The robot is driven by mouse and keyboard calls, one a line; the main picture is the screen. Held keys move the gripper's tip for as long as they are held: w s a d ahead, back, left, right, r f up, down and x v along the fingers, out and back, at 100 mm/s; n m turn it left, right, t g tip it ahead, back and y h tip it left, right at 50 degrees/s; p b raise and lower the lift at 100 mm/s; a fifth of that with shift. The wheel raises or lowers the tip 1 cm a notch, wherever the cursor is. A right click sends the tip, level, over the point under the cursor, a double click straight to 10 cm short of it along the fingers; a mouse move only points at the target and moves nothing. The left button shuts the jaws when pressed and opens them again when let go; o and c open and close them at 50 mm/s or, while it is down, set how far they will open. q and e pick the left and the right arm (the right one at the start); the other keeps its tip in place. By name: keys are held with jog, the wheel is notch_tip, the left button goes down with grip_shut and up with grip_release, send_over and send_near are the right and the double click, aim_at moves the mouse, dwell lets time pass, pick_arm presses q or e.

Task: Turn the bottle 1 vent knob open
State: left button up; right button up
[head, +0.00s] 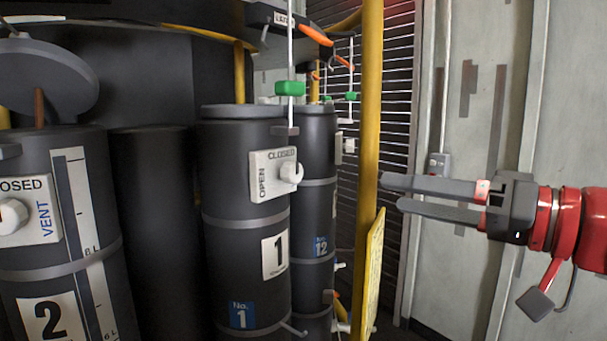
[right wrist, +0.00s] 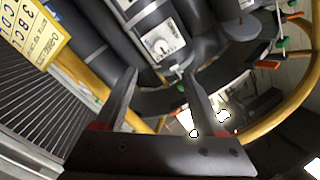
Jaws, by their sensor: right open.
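Bottle 1 (head: 244,230) is a dark grey upright cylinder with a "1" card. Its vent plate (head: 262,187) is white, with CLOSED along the top and OPEN up the left side. The white vent knob (head: 290,173) sticks out at the plate's right part. My right gripper (head: 391,193) is open and empty, to the right of the knob and apart from it, pointing left. In the right wrist view a white plate and round knob (right wrist: 161,45), apparently bottle 1's, show beyond the open fingers (right wrist: 160,77). My left gripper is not in view.
A yellow post (head: 369,100) and yellow sign (head: 374,270) stand between my right gripper and bottle 1 in the picture. Bottle 12 (head: 315,210) is behind bottle 1, bottle 2 (head: 75,270) at left. A cord with a green clip (head: 290,88) hangs above bottle 1.

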aim_at(297, 175)
jog(key=p+x, duration=0.4)
jog(key=x, duration=1)
jog(key=shift+w+a+r, duration=0.1)
jog(key=shift+w+a, duration=0.1)
jog(key=shift+a, duration=0.15)
jog(key=shift+w+a+p, duration=0.4)
jog(key=shift+w+a, duration=0.1)
jog(key=shift+a, duration=0.05)
grip_shut()
